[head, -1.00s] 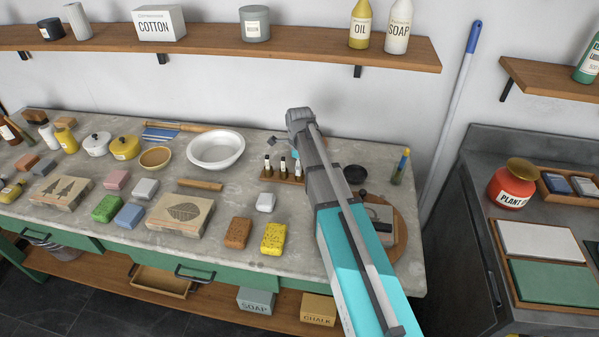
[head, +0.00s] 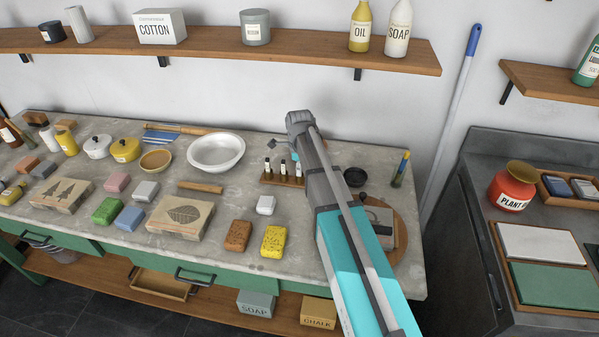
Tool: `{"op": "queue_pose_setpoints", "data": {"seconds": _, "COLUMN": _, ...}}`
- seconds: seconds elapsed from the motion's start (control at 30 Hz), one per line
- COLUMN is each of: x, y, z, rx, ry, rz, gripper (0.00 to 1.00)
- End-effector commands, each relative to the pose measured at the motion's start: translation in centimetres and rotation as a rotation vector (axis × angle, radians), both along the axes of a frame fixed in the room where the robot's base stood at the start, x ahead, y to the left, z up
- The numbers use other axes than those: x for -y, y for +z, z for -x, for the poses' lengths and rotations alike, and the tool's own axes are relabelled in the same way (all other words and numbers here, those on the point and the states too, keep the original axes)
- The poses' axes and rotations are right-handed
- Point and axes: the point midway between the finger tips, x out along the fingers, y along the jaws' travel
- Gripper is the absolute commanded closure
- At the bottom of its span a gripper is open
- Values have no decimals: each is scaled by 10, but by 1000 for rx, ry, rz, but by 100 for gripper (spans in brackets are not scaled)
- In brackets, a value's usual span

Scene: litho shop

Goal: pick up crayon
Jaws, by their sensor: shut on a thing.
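Several small dark crayons with pale labels (head: 268,168) stand upright in a wooden rack (head: 270,180) on the grey worktop, right of the white bowl. My arm reaches over the worktop from the lower right and bends down behind the rack. Only a small dark part of my gripper (head: 277,144) shows, just behind and above the rack. It is shut on a crayon, but its fingertips and the point of contact are mostly hidden by the arm. I cannot tell whether that crayon is clear of the rack.
Brown (head: 237,235) and yellow (head: 274,241) sponges lie near the front edge. A wooden shelf (head: 215,50) runs above. A round board (head: 399,250) lies right of my arm.

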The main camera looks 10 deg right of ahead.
Motion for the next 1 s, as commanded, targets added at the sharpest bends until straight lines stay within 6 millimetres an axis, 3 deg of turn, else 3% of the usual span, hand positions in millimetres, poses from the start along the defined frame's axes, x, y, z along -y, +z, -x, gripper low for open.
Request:
{"op": "queue_pose_setpoints", "data": {"seconds": 0.57, "x": 0, "y": 12, "z": 0, "rx": 0, "ry": -1, "rz": 0, "gripper": 100}}
{"op": "queue_pose_setpoints", "data": {"seconds": 0.83, "x": 0, "y": 36, "z": 0, "rx": 0, "ry": -1, "rz": 0, "gripper": 100}}
{"op": "queue_pose_setpoints", "data": {"seconds": 1.0, "x": -6, "y": 56, "z": 17, "rx": 0, "ry": 0, "rz": 0, "gripper": 100}}
